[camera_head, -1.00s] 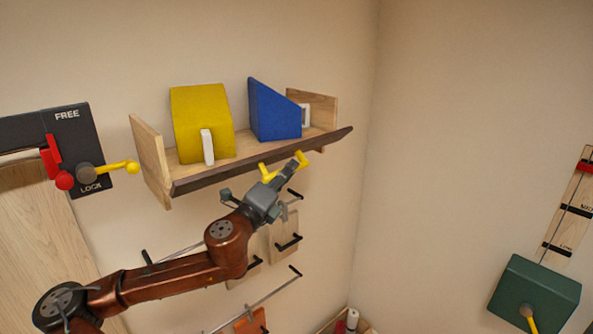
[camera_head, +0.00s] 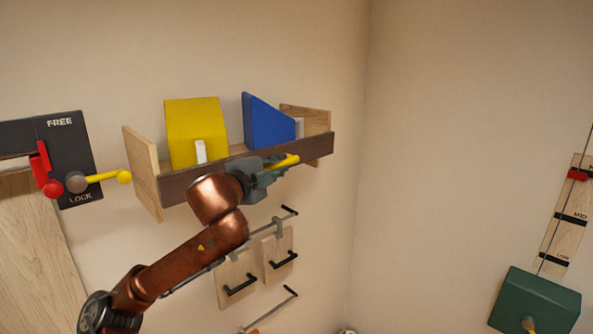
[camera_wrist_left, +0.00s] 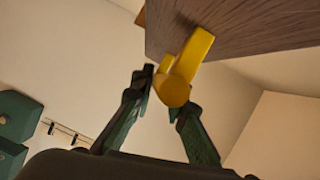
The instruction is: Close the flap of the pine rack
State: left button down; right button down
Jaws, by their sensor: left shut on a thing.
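The pine rack (camera_head: 142,172) is a light wooden shelf on the wall with end panels. Its dark brown flap (camera_head: 317,147) stands about upright along the front, between the end panels. A yellow handle (camera_head: 287,161) is fixed to the flap's outer face. My left gripper (camera_head: 270,172) is at the handle, in front of the flap, and shut on it. The left wrist view shows the handle (camera_wrist_left: 191,62) between my fingers (camera_wrist_left: 166,91), with the flap (camera_wrist_left: 255,25) above. Part of the flap is hidden behind my gripper. My right gripper is not in view.
A yellow block (camera_head: 195,125) and a blue wedge (camera_head: 266,122) stand in the rack. A dark lock panel (camera_head: 67,145) with red and yellow levers is at left. Small boards with black handles (camera_head: 240,286) hang below. A green box (camera_head: 535,300) is at right.

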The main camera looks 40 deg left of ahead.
pick_arm(q)
jog(key=shift+a+n, duration=0.15)
jog(key=shift+n, duration=0.15)
jog(key=c, duration=1.9)
grip_release()
jog(key=shift+a, duration=0.1)
jog(key=v, duration=1.2)
jog(key=shift+w+r, duration=0.1)
